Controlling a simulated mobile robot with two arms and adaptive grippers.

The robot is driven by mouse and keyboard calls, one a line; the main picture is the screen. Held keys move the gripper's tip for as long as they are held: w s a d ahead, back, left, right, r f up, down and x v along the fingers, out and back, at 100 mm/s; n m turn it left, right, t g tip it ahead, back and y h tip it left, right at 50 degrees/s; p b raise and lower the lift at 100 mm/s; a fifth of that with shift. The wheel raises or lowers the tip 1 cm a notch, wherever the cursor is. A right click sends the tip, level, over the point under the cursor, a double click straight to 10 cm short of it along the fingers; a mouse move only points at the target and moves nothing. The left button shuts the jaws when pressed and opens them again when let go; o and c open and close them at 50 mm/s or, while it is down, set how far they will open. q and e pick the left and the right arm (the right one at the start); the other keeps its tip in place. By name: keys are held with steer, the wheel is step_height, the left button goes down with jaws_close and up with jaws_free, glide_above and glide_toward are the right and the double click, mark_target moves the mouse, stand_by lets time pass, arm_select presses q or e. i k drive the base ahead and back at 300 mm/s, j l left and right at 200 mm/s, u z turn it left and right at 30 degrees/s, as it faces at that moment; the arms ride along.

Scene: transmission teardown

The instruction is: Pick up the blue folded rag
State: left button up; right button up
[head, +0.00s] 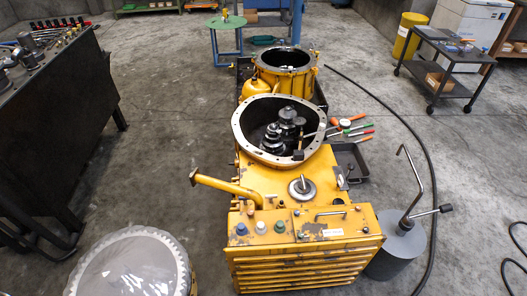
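I cannot make out a blue folded rag with certainty. A small bluish patch (467,48) lies among small items on top of the dark cart (432,34) at the upper right, too small to identify. Neither of my grippers shows in the head view.
A dark workbench (60,110) with tools is at left. A grey drum (398,252) stands at right, and a black hose (432,190) crosses the floor. Open floor lies on both sides.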

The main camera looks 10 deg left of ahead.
mark_target(450, 48)
steer(key=i+l+z, duration=0.15)
steer(key=l, duration=0.25)
steer(key=i+l+z, duration=0.2)
steer(key=l, duration=0.15)
steer(key=i+l+z, duration=0.2)
steer(key=l+z, duration=0.2)
steer(key=i+l+z, duration=0.4)
steer(key=l, duration=0.15)
steer(key=i+l+z, duration=0.25)
steer(key=z, duration=0.15)
steer(key=i+l+z, duration=0.45)
steer(key=i+u, duration=0.35)
steer(key=i, duration=0.15)
steer(key=i+u, duration=0.3)
steer(key=i, duration=0.25)
steer(key=i+l+u, duration=0.35)
steer(key=i, duration=0.15)
steer(key=i+j+u, duration=0.45)
steer(key=i, duration=0.15)
steer(key=i+u, duration=0.5)
steer(key=i+l+u, duration=0.2)
steer(key=i+u, duration=0.25)
steer(key=i, duration=0.3)
